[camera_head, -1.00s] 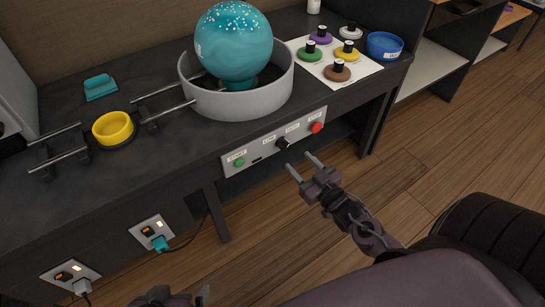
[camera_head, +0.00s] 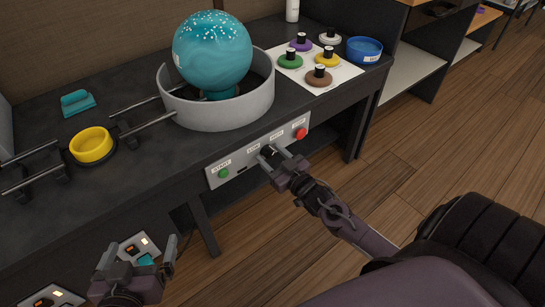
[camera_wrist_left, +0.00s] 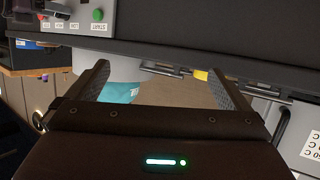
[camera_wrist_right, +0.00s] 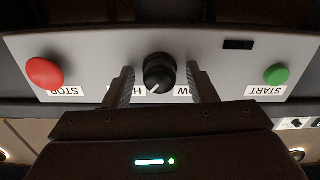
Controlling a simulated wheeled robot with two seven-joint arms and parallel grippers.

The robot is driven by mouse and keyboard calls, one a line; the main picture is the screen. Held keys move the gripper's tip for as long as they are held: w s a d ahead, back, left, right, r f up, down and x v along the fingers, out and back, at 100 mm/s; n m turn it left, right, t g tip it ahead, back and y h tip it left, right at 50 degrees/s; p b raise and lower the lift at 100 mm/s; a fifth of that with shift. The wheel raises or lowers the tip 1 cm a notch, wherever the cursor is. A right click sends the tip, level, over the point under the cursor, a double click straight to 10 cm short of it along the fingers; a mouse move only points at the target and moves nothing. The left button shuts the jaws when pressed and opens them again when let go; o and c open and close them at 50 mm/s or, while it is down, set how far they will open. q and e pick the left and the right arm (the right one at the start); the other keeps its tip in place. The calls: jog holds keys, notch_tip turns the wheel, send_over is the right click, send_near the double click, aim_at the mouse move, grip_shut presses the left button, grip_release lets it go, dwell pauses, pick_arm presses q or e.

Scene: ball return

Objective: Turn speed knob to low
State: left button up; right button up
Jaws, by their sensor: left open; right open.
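The black speed knob (camera_wrist_right: 159,73) sits on a light grey control panel (camera_wrist_right: 210,55) between the HIGH and LOW labels. In the right wrist view its white pointer line points down and slightly left. My right gripper (camera_wrist_right: 160,85) is open, with one finger on each side of the knob; small gaps show between fingers and knob. In the head view my right gripper (camera_head: 272,160) reaches the panel and partly hides the knob. My left gripper (camera_head: 140,262) is open and empty, low at the left, below the table edge.
A red STOP button (camera_wrist_right: 44,73) and green START button (camera_wrist_right: 277,75) flank the knob. Above the panel, a teal ball (camera_head: 212,52) sits in a grey ring (camera_head: 225,112).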

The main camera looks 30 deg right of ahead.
jog(key=c, duration=1)
jog(key=shift+r+n+p, duration=0.1)
jog(key=shift+n+p, duration=0.45)
jog(key=shift+n, duration=0.15)
pick_arm(q)
jog(key=s+a+f+g+y+p, duration=0.1)
jog(key=s+a+f+g+y, duration=0.2)
jog(key=s+f+g, duration=0.6)
pick_arm(e)
jog(key=shift+n, duration=1)
jog(key=shift+n+p, duration=0.65)
jog(key=shift+n, duration=0.15)
jog(key=n+p, duration=0.2)
jog(key=n, duration=0.2)
jog(key=shift+n, duration=0.3)
jog(key=n+p, duration=0.1)
jog(key=n, duration=0.2)
jog(key=shift+d, duration=0.1)
pick_arm(q)
jog(key=s+a+f+n+g+y+p, duration=0.1)
jog(key=s+a+y, duration=0.1)
jog(key=a, duration=0.3)
jog(key=shift+s+a+g, duration=0.3)
jog(key=shift+s, duration=0.35)
pick_arm(e)
jog(key=shift+n, duration=1.7)
pick_arm(q)
jog(key=shift+a, duration=0.1)
